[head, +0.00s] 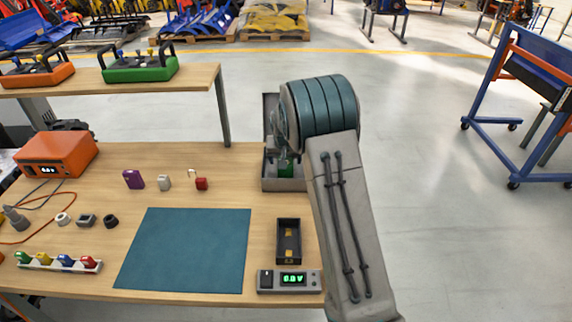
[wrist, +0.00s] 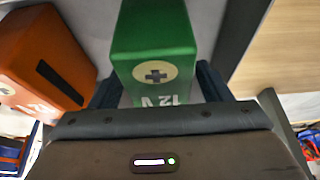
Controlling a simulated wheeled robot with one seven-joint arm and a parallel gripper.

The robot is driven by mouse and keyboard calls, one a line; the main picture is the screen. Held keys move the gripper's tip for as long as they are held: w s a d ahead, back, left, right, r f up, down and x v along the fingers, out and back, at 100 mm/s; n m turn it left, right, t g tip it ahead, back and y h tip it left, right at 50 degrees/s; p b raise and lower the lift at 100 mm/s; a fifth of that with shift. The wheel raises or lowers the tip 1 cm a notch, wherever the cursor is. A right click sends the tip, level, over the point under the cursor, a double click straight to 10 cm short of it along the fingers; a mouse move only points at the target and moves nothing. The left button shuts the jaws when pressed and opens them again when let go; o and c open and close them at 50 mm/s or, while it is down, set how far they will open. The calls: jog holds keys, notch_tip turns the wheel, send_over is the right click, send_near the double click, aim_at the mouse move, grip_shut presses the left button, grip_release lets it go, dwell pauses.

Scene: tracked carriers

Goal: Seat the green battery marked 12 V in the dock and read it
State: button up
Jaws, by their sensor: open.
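The green battery (wrist: 155,45), with a plus sign and "12 V" on its top face, fills the middle of the wrist view. My gripper (wrist: 158,88) is open, with one finger on either side of the battery; I cannot tell whether they touch it. In the head view a bit of the green battery (head: 286,170) shows low in a grey open case (head: 284,185), under my gripper, which my arm partly hides. The dock (head: 289,240) is a dark empty tray at the table's front right. Its meter (head: 290,281) shows a green reading, apparently 0.0 V.
An orange battery (wrist: 45,60) stands left of the green one. A teal mat (head: 186,250) covers the table's middle. Small purple, grey and red pieces (head: 134,180) stand behind it. An orange meter box (head: 57,155) is at left.

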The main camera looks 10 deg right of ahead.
jog(key=shift+f+b, duration=0.25)
jog(key=shift+b, duration=0.1)
dwell(0.3)
grip_shut()
jog(key=shift+w+r, duration=0.1)
jog(key=shift+r, duration=0.05)
